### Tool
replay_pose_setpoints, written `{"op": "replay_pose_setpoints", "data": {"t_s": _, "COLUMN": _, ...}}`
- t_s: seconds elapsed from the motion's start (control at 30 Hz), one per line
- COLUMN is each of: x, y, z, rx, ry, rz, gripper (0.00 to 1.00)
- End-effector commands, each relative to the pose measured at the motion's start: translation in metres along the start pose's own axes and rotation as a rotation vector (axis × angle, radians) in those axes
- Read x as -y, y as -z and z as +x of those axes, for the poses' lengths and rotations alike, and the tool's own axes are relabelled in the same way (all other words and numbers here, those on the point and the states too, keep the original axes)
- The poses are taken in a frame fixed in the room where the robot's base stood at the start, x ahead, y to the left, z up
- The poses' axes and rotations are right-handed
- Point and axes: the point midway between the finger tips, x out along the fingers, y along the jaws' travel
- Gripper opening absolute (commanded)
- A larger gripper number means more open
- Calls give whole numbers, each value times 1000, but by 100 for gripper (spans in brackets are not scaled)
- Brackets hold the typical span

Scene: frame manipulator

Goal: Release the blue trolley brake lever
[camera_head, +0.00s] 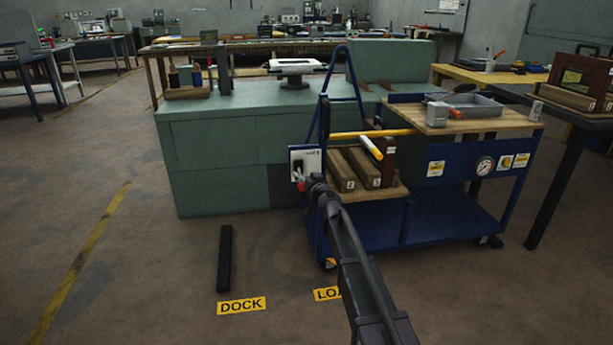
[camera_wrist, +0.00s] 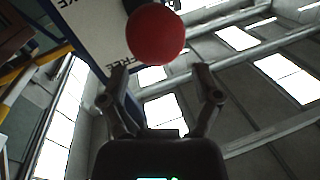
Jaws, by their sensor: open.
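The blue trolley (camera_head: 430,218) stands in front of a green cabinet in the head view. A white label plate (camera_head: 306,158) is on its left end, beside my gripper (camera_head: 300,181). In the wrist view, the brake lever's round red knob (camera_wrist: 155,39) is just beyond and between the tips of my open gripper (camera_wrist: 161,82). The fingers are spread to either side and hold nothing. The white plate (camera_wrist: 98,35) behind the knob reads FREE, and part of another word shows. The lever's shaft is mostly hidden behind the knob.
The trolley carries wooden blocks (camera_head: 358,170), a yellow bar (camera_head: 372,134) and a grey tray (camera_head: 468,104). The green cabinet (camera_head: 225,150) stands close behind. A black bar (camera_head: 224,258) lies on the floor by a DOCK label (camera_head: 241,305). The floor at left is clear.

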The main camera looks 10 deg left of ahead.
Motion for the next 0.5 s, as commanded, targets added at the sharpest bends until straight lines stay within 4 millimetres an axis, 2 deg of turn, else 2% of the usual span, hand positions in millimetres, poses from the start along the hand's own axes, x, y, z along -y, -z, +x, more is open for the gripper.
{"op": "replay_pose_setpoints", "data": {"t_s": 0.27, "x": 0, "y": 0, "z": -17, "rx": 0, "ry": -1, "rz": 0, "gripper": 81}}
{"op": "replay_pose_setpoints", "data": {"t_s": 0.5, "x": 1, "y": 0, "z": -52, "rx": 0, "ry": 0, "rz": 0, "gripper": 81}}
